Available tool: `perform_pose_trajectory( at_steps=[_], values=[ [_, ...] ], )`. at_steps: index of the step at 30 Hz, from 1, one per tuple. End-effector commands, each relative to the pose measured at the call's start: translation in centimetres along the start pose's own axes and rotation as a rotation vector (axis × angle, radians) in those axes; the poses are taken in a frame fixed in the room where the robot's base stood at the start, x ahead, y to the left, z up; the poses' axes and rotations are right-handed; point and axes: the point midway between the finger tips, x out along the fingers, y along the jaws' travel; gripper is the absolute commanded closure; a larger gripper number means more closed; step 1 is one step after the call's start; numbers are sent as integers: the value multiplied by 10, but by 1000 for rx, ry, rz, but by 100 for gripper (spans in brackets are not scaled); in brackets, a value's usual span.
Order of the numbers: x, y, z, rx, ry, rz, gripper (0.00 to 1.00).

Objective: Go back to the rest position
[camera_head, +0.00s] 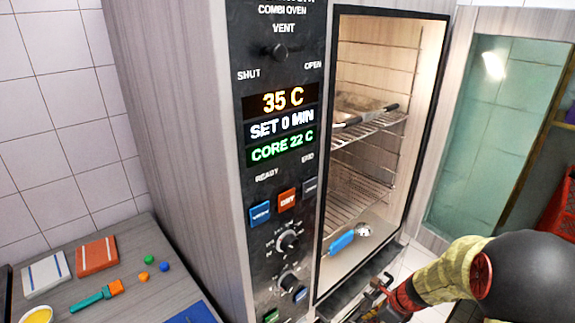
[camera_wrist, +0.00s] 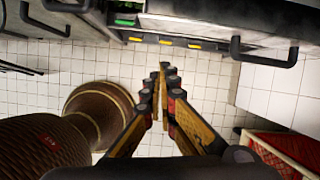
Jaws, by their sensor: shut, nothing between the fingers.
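My gripper (camera_head: 376,290) is low in front of the oven's lower right side in the head view, with my arm reaching in from the right. In the wrist view the fingers of my gripper (camera_wrist: 165,72) are drawn together at the tips with nothing between them. They point over the white tiled floor (camera_wrist: 210,105) toward a dark appliance front at the top of the picture. Whether the gripper touches the oven cannot be told.
The combi oven (camera_head: 233,200) is open; a tray (camera_head: 360,105) sits on its upper rack and a blue-handled utensil (camera_head: 341,243) lies at its bottom. A worktop (camera_head: 125,262) with small items is at left. A red crate (camera_wrist: 285,150) is at right in the wrist view.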

Motion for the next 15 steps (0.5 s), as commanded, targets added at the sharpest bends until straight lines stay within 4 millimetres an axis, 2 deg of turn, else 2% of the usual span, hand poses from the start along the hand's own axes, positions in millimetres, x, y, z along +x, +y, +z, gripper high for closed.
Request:
perform_pose_trajectory(
  at_steps=[4,7,11,15],
  values=[
    [0,38,-15,-334,20,105,100],
    [-23,60,-19,-616,21,159,100],
    [-72,91,-13,-1046,27,205,100],
    [-134,124,-6,-1506,61,230,100]
  ],
)
